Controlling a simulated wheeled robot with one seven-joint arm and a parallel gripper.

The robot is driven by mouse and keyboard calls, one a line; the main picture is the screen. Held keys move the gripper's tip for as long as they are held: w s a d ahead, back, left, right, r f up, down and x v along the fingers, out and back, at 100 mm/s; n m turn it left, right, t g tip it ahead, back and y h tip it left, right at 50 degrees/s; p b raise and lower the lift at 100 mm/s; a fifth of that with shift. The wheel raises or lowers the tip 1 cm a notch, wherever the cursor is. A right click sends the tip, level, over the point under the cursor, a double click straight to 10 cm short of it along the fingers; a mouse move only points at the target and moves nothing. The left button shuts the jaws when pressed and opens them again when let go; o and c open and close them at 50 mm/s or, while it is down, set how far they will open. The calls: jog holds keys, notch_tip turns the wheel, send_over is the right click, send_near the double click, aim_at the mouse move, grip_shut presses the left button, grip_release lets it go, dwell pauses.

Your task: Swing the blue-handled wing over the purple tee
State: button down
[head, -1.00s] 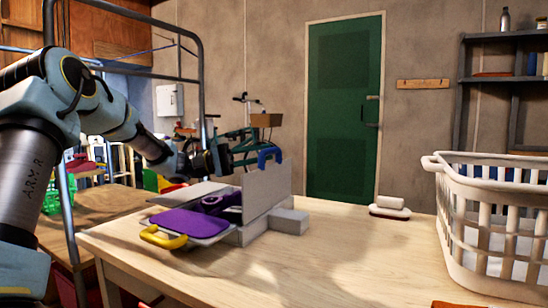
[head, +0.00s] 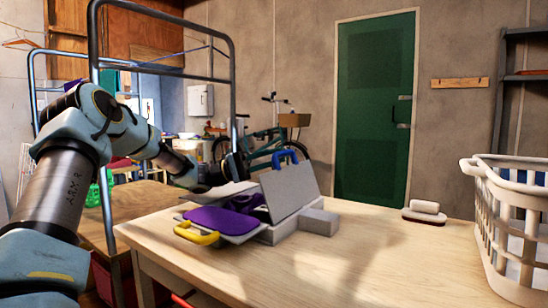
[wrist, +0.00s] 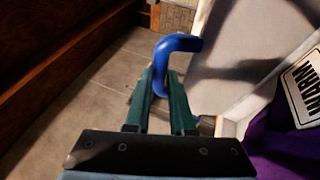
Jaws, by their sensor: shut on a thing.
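The folding board stands on the wooden table. Its grey wing (head: 288,192) is raised on edge, its top leaning left toward the purple tee (head: 222,219). The wing's blue handle (head: 285,157) is at its top edge and shows in the wrist view (wrist: 178,44). My gripper (head: 262,158) reaches it from the left. In the wrist view its green fingers (wrist: 160,88) are shut on the blue handle. The tee lies on the board, partly on the yellow-handled wing (head: 197,235); its middle is partly hidden by the raised wing. A white lettered patch on it shows in the wrist view.
A grey block (head: 319,222) adjoins the board's right side. A brush-like item (head: 424,212) and a white laundry basket (head: 505,222) stand to the right. The table's front middle is clear. A metal rack (head: 235,90) rises behind my arm.

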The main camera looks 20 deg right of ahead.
jog(key=shift+s+f, duration=0.15)
jog(key=shift+f, duration=0.5)
jog(key=c, duration=1)
grip_release()
jog(key=shift+d, duration=0.1)
jog(key=shift+c, duration=0.2)
jog(key=w+a, duration=0.8)
jog(key=a, duration=0.4)
jog(key=shift+w+a+f+b, duration=0.15)
jog(key=shift+a+b, duration=0.15)
jog(key=shift+b, duration=0.1)
